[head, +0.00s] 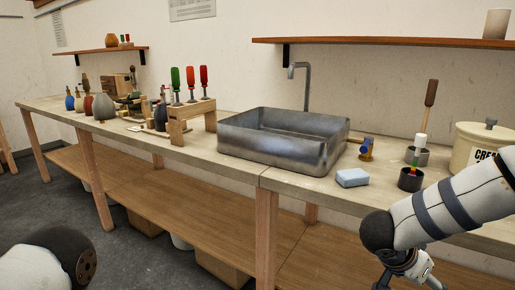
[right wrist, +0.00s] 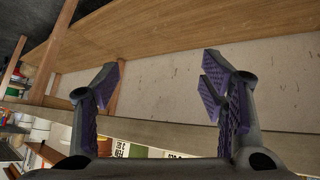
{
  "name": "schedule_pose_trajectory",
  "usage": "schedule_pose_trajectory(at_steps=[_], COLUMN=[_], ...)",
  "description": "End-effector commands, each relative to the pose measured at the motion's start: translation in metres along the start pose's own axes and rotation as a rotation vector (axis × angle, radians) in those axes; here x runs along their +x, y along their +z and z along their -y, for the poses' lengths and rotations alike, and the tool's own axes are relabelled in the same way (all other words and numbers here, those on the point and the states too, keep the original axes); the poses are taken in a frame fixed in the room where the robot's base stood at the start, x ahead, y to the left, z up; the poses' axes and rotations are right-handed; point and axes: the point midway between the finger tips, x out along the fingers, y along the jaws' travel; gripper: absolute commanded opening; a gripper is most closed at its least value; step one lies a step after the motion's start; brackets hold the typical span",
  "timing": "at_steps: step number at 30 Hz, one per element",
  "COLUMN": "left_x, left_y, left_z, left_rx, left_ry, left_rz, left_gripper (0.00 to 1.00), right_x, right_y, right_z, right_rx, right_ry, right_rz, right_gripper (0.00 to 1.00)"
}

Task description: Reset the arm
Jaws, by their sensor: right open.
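My right arm comes in from the right in the head view, in front of the bench. Its gripper shows only in part (head: 405,272), at the bottom edge, low in front of the bench's front edge. In the right wrist view the right gripper (right wrist: 158,85) is open, with its two dark, purple-padded fingers wide apart and nothing between them. Part of my left arm shows at the bottom left of the head view, but its gripper is out of view.
The wooden bench (head: 235,168) holds a metal sink (head: 270,150), a blue sponge (head: 352,178), dark cups (head: 411,180), a cream crock (head: 480,145) and a wooden rack (head: 178,128) with screwdrivers. A lower shelf (head: 190,210) runs beneath. Floor is clear at left.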

Motion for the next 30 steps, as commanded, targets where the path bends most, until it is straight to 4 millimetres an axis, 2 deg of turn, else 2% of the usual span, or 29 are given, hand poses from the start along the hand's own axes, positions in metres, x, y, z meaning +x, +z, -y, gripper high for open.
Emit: schedule_pose_trajectory(at_steps=[1, 2, 3, 5, 6, 8, 9, 12, 15, 18, 21, 30], left_x=[-0.001, -0.001, -0.001, -0.001, -0.002, -0.002, -0.002, -0.002, -0.002, -0.002, -0.002, -0.002], left_y=[0.001, 0.001, 0.001, 0.002, 0.002, 0.001, 0.001, 0.001, 0.001, 0.001, 0.001, 0.001], left_z=[0.000, 0.000, 0.000, 0.000, 0.000, 0.000, 0.000, 0.000, 0.000, 0.000, 0.000, 0.000], left_rx=[0.000, 0.000, 0.000, 0.000, 0.000, 0.000, 0.000, 0.000, 0.000, 0.000, 0.000, 0.000], left_ry=[0.000, 0.000, 0.000, 0.000, 0.000, 0.000, 0.000, 0.000, 0.000, 0.000, 0.000, 0.000], left_rz=[0.001, 0.001, 0.002, 0.002, 0.002, 0.001, 0.000, -0.001, -0.001, -0.001, -0.001, -0.001], left_gripper=[0.00, 0.00, 0.00, 0.00, 0.00, 0.00, 0.00, 0.00, 0.00, 0.00, 0.00, 0.00], right_x=[0.023, 0.034, 0.045, 0.053, 0.055, 0.052, 0.048, 0.029, 0.008, -0.006, -0.011, -0.011], right_y=[0.042, 0.069, 0.105, 0.159, 0.193, 0.241, 0.269, 0.320, 0.347, 0.358, 0.362, 0.362], right_z=[-0.006, -0.009, -0.018, -0.038, -0.057, -0.092, -0.119, -0.186, -0.240, -0.271, -0.281, -0.281], right_rx=[-0.146, -0.227, -0.331, -0.473, -0.558, -0.675, -0.746, -0.885, -0.974, -1.019, -1.032, -1.032], right_ry=[-0.068, -0.124, -0.194, -0.281, -0.326, -0.374, -0.395, -0.411, -0.399, -0.384, -0.380, -0.380], right_rz=[-0.044, -0.051, -0.034, 0.034, 0.098, 0.213, 0.297, 0.503, 0.663, 0.756, 0.789, 0.789], right_gripper=[0.65, 0.65, 0.65, 0.65, 0.65, 0.65, 0.65, 0.65, 0.65, 0.65, 0.65, 0.65])
